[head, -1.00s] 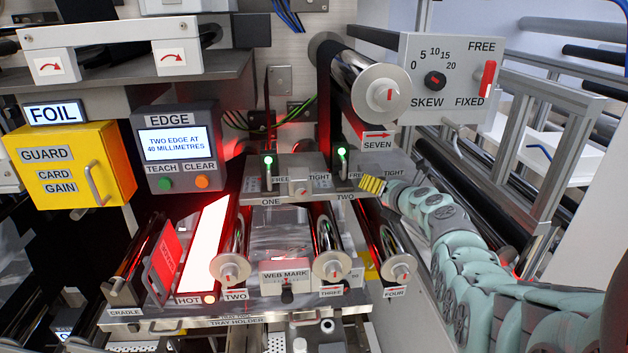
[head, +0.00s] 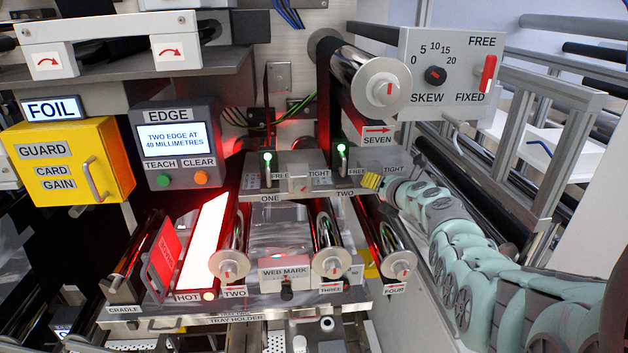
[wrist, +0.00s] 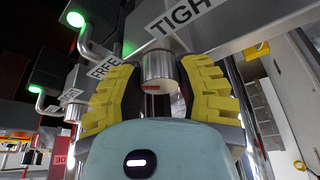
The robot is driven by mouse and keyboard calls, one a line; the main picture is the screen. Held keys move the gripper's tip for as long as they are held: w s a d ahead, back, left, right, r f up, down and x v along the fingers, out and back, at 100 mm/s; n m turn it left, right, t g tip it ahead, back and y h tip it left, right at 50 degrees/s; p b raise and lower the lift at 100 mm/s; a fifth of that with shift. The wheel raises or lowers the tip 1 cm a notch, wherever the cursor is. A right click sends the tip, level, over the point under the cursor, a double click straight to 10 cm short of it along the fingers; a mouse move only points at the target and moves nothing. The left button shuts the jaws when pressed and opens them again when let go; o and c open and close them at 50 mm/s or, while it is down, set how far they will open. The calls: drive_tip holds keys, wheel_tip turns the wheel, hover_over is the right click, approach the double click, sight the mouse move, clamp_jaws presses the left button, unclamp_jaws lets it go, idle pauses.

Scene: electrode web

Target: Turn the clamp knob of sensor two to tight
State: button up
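The sensor two clamp knob (wrist: 160,68) is a short pale metal cylinder with a red mark on its face, below the FREE (wrist: 103,68) and TIGHT (wrist: 183,14) labels. In the wrist view my gripper (wrist: 161,80) has its yellow padded fingers on both sides of the knob, seemingly touching it. In the head view my gripper (head: 371,181) sits at the right end of the sensor shelf and hides this knob. Sensor two (wrist: 60,75) cannot be told apart surely from its neighbour by label in the wrist view.
The sensor one knob (head: 299,185) is to the left on the same shelf. Green-lit sensor brackets (head: 342,148) stand above the shelf. Rollers (head: 384,240) lie below, and roller seven (head: 378,85) and the skew panel (head: 445,75) are above.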

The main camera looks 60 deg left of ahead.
clamp_jaws()
drive_tip(key=shift+f+b, duration=0.1)
drive_tip(key=shift+b, duration=0.2)
drive_tip(key=m+g+y+b, duration=0.1)
drive_tip(key=m, duration=0.1)
drive_tip(key=shift+w+f+m+b, duration=0.1)
drive_tip(key=shift+m+b, duration=0.2)
drive_tip(key=shift+b, duration=0.1)
drive_tip(key=m+g+y+b, duration=0.1)
drive_tip(key=m+b, duration=0.1)
drive_tip(key=shift+d+f+m, duration=0.1)
drive_tip(key=shift+m, duration=0.3)
drive_tip(key=m+y+b, duration=0.3)
drive_tip(key=m+b, duration=0.1)
drive_tip(key=m, duration=0.1)
drive_tip(key=shift+m+t+y+b, duration=0.55)
drive_tip(key=shift+m+b, duration=0.7)
drive_tip(key=shift+m, duration=1.25)
